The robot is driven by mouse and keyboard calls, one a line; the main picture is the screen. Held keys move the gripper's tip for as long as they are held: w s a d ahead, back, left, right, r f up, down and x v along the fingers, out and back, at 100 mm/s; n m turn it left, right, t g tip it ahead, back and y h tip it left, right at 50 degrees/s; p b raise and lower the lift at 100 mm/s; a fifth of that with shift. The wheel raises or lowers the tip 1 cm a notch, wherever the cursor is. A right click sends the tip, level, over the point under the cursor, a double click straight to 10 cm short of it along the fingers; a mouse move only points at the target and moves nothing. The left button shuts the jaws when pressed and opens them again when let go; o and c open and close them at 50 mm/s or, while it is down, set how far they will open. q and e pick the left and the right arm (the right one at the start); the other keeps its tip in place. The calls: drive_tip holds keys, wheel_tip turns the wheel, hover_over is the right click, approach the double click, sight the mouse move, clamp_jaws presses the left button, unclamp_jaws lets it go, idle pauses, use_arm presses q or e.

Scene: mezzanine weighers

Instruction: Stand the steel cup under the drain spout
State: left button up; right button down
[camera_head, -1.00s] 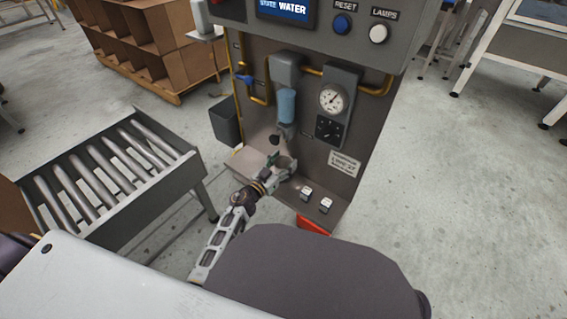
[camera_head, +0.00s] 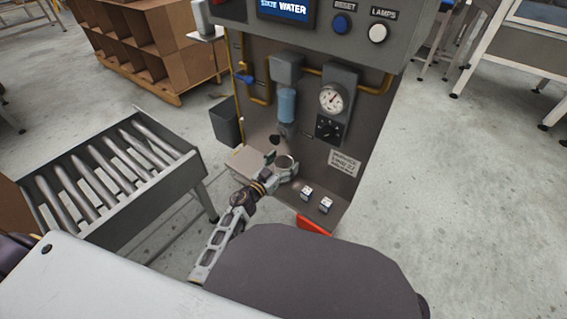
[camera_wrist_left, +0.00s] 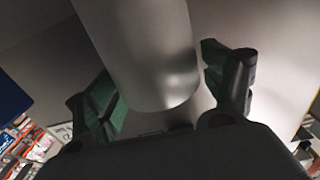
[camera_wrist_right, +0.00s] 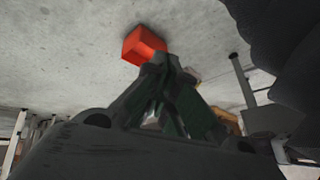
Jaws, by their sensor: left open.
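The steel cup (camera_head: 286,162) stands upright on the machine's lower ledge, its round rim showing. My left gripper (camera_head: 279,165) is around it with the fingers open. In the left wrist view the cup (camera_wrist_left: 148,55) is a plain grey cylinder between the green-padded fingers (camera_wrist_left: 165,92), with a gap on each side. The drain spout (camera_head: 286,130) hangs below the blue filter bowl (camera_head: 287,105), above and behind the cup. I cannot tell whether the cup is exactly beneath it. My right gripper (camera_wrist_right: 165,75) has its fingertips together and empty; it is out of the head view.
A pressure gauge (camera_head: 332,98) and dark knob (camera_head: 328,128) are on the panel at right. A dark bin (camera_head: 226,123) hangs at left, beside the roller conveyor (camera_head: 110,175). A red block (camera_wrist_right: 143,45) shows past my right gripper.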

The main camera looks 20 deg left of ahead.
use_arm(q)
drive_tip(key=shift+s+f, duration=0.15)
drive_tip(key=shift+f, duration=0.4)
use_arm(e)
drive_tip(key=shift+w+r, duration=0.15)
drive_tip(key=shift+w, duration=0.05)
use_arm(q)
drive_tip(key=shift+r, duration=0.15)
drive_tip(key=shift+r+p, duration=0.1)
drive_tip(key=shift+p, duration=0.2)
drive_tip(key=shift+r+p+v, duration=0.15)
drive_tip(key=shift+p+v, duration=0.05)
drive_tip(key=shift+v, duration=0.4)
drive_tip(key=shift+r+p+v, duration=0.15)
drive_tip(key=shift+v, duration=0.45)
drive_tip(key=p+v, duration=0.2)
drive_tip(key=v, duration=0.7)
drive_tip(key=shift+r, duration=0.25)
use_arm(e)
wheel_tip(320, 180, up, 7)
drive_tip(key=d+g+h, duration=0.1)
drive_tip(key=shift+s+d+n, duration=0.25)
drive_tip(key=shift+d+n, duration=0.05)
drive_tip(key=shift+d, duration=0.1)
use_arm(q)
drive_tip(key=shift+a, duration=0.15)
use_arm(e)
drive_tip(key=shift+s, duration=0.1)
